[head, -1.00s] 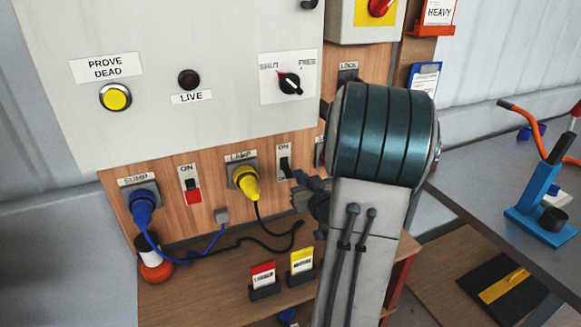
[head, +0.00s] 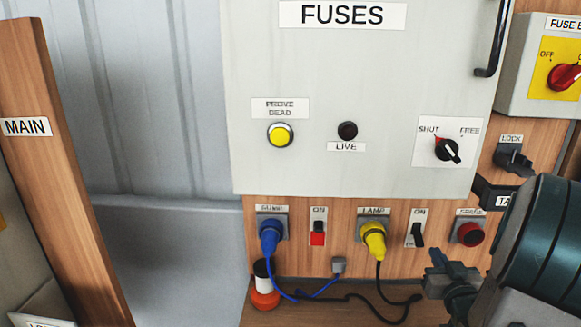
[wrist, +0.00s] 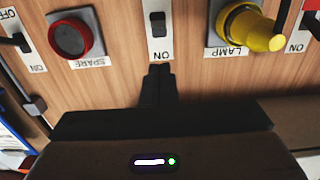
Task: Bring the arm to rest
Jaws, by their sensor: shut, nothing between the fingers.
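My gripper (head: 445,280) is at the lower right of the head view, in front of the lower wood panel. In the wrist view its dark fingers (wrist: 158,78) are together and empty. They point at the panel just below the black ON switch (wrist: 158,24) between the lamp plug and the spare socket. That switch also shows in the head view (head: 417,235). The fingertips look apart from the switch, though the exact gap is hard to tell. My arm's large teal link fills the head view's lower right corner.
The yellow lamp plug (head: 373,240) and blue pump plug (head: 270,237) sit in their sockets, with cables trailing onto the ledge. The red spare socket (head: 470,233) is beside my arm. The fuses cabinet (head: 300,180) is above. A wooden MAIN post (head: 60,170) stands at left.

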